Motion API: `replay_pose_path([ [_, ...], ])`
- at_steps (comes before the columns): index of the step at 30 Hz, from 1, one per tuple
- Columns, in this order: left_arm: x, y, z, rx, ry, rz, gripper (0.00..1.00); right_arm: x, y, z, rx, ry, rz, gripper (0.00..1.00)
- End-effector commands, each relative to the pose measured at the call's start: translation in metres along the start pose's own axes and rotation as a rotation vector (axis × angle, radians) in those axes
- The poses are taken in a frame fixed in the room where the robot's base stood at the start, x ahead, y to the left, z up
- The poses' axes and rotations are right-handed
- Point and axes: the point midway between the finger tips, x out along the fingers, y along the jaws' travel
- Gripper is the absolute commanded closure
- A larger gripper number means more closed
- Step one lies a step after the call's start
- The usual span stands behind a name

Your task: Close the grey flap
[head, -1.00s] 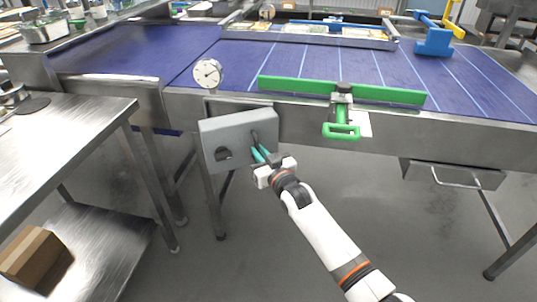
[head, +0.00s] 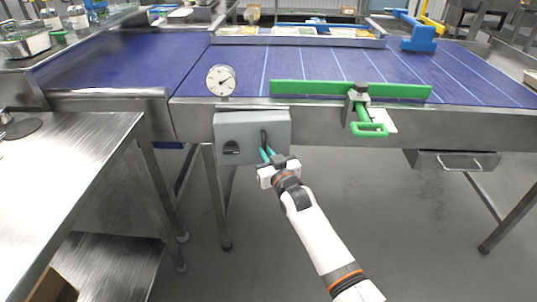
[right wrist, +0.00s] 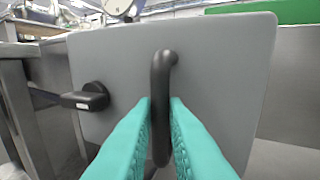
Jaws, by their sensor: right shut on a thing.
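The grey flap (head: 238,128) is on the front side of the conveyor, below the dial gauge. In the head view its face is turned towards me. It fills much of the right wrist view (right wrist: 220,70). A black handle (right wrist: 160,85) stands upright on its face, and a black latch knob (right wrist: 92,97) is to the left of it. My right gripper (head: 267,155) has its teal fingers on either side of the handle and is shut on it. The handle's lower part shows between the fingertips (right wrist: 161,125). My left gripper is not in view.
A white dial gauge (head: 221,80) stands just above the flap. A green bar with a green clamp handle (head: 369,130) is to the right. A drawer (head: 455,161) hangs further right. A steel table (head: 70,170) stands at the left. The floor around my right arm is clear.

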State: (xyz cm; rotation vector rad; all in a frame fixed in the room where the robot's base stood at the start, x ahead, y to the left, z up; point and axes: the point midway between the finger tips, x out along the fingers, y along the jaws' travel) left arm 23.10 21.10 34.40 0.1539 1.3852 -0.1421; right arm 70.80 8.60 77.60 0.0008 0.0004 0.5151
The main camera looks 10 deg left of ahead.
Motion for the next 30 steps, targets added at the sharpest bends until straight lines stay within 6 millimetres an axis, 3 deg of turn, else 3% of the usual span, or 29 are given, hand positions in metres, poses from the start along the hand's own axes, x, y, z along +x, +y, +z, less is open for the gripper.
replay_pose_path([
  [1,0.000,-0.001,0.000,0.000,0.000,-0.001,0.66,0.000,0.007,-0.003,0.004,0.005,0.009,1.00],
  [8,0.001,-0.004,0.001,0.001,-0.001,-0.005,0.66,-0.001,0.007,-0.004,0.005,0.006,0.009,1.00],
  [9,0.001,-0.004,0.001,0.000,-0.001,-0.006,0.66,-0.001,0.007,-0.004,0.005,0.006,0.009,0.86],
  [13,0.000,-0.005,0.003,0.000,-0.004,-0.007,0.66,-0.001,0.006,-0.003,0.004,0.005,0.007,0.66],
  [23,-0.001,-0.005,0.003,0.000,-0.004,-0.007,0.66,-0.002,0.002,-0.002,0.002,0.003,0.003,0.66],
  [30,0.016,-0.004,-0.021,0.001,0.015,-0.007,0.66,-0.033,0.002,-0.001,0.002,0.004,0.003,0.66],
])
